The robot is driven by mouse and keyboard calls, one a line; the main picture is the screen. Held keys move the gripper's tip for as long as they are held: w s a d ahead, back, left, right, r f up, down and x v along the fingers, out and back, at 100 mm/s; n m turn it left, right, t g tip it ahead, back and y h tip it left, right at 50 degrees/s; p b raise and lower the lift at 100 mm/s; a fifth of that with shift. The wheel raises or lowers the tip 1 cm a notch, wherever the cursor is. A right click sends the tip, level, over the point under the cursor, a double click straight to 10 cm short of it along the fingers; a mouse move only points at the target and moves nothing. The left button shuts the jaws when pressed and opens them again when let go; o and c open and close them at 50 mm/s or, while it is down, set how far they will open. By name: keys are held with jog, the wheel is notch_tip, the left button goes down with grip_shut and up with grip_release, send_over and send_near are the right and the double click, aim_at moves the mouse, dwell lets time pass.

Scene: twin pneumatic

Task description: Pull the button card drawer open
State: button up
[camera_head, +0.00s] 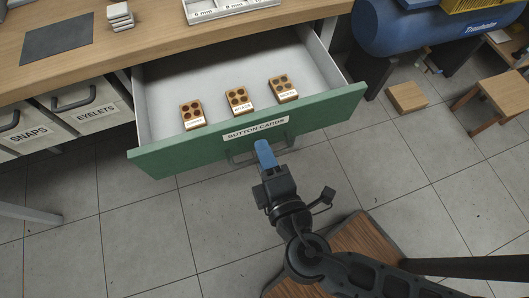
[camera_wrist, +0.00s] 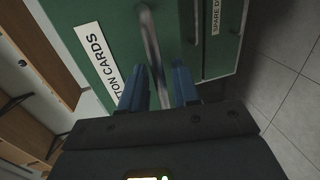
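The green-fronted drawer (camera_head: 180,155) labelled BUTTON CARDS stands pulled out from the bench, its pale interior showing. Its front also shows in the wrist view (camera_wrist: 112,25). Three brown button cards, left (camera_head: 192,115), middle (camera_head: 238,101) and right (camera_head: 283,89), lie inside near the front. The metal bar handle (camera_wrist: 150,40) is on the drawer front, partly hidden by my gripper in the head view. My gripper (camera_wrist: 160,88) has blue fingers on either side of the handle bar. The fingers look apart, with some gap beside the bar.
Drawers labelled SNAPS (camera_head: 25,130) and EYELETS (camera_head: 90,105) are shut at the left. A blue compressor tank (camera_head: 400,30), a wooden block (camera_head: 406,97) and a stool (camera_head: 505,95) are at the right. Tiled floor before the drawer is mostly clear.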

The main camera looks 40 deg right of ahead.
jog(key=v, duration=0.7)
jog(key=shift+s+b, duration=0.3)
jog(key=shift+b, duration=0.05)
jog(key=shift+a, duration=0.1)
jog(key=s+d+f+m+g+y+p, duration=0.1)
jog(key=s+d+m+g+y+p, duration=0.2)
jog(key=s, duration=0.5)
jog(key=s+d+r+m+t+y, duration=0.1)
jog(key=s+d+r+m, duration=0.1)
jog(key=r+m, duration=0.3)
jog(key=s+d+r+m+t, duration=0.2)
jog(key=r+m, duration=0.4)
jog(key=r, duration=0.4)
jog(key=shift+s+d+r+y+p, duration=0.3)
jog(key=shift+d+r+y, duration=0.1)
jog(key=shift+d, duration=0.45)
jog(key=shift+f, duration=0.1)
dwell(3.6)
